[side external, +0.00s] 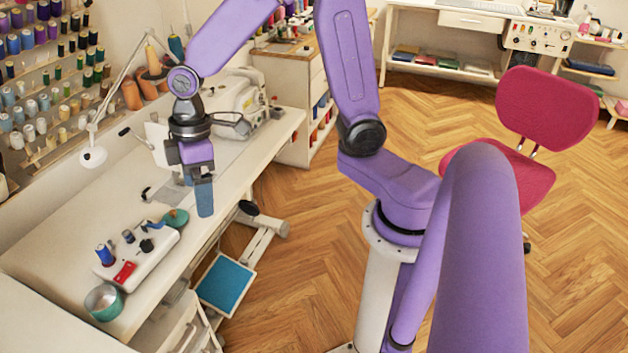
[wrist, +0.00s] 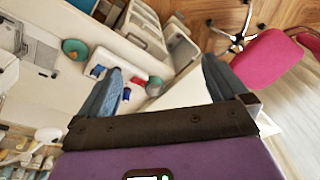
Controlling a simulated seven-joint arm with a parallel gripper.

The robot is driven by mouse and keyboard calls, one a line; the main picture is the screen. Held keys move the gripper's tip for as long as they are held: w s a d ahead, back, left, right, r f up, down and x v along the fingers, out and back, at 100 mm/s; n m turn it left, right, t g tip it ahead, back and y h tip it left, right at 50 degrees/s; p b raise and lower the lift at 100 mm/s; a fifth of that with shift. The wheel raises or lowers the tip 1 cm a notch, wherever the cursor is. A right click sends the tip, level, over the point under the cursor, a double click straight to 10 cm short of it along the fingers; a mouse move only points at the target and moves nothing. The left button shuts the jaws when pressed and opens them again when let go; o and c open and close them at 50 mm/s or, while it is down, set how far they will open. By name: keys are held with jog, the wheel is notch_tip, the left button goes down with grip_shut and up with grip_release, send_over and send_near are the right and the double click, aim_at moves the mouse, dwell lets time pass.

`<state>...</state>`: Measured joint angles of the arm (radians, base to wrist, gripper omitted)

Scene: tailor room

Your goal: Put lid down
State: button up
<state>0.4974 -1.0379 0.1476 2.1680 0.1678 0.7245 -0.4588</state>
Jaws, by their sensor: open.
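A green round piece (side external: 176,218), which looks like the lid, lies on the white table just behind the white spool stand. It also shows in the wrist view (wrist: 75,49), left of the fingers. An open teal round tin (side external: 104,301) stands at the table's near end; it shows at the far side of the stand in the wrist view (wrist: 155,87). My gripper (side external: 204,207) points down near the table's right edge, above and to the right of the green piece. Its blue fingers (wrist: 160,72) are apart with nothing between them.
The white spool stand (side external: 138,258) holds several spools and a red item. A sewing machine (side external: 240,95) and a white lamp (side external: 93,156) stand farther back. The pink chair (side external: 545,110) is across the floor. The table (side external: 45,262) is bare left of the stand.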

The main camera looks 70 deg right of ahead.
jog(key=s+d+r+n, duration=0.1)
jog(key=s+d, duration=0.2)
jog(key=s, duration=0.7)
jog(key=s+d+r+n+h, duration=0.1)
jog(key=s+d, duration=0.2)
jog(key=s, duration=0.7)
jog(key=shift+s+r+n, duration=0.3)
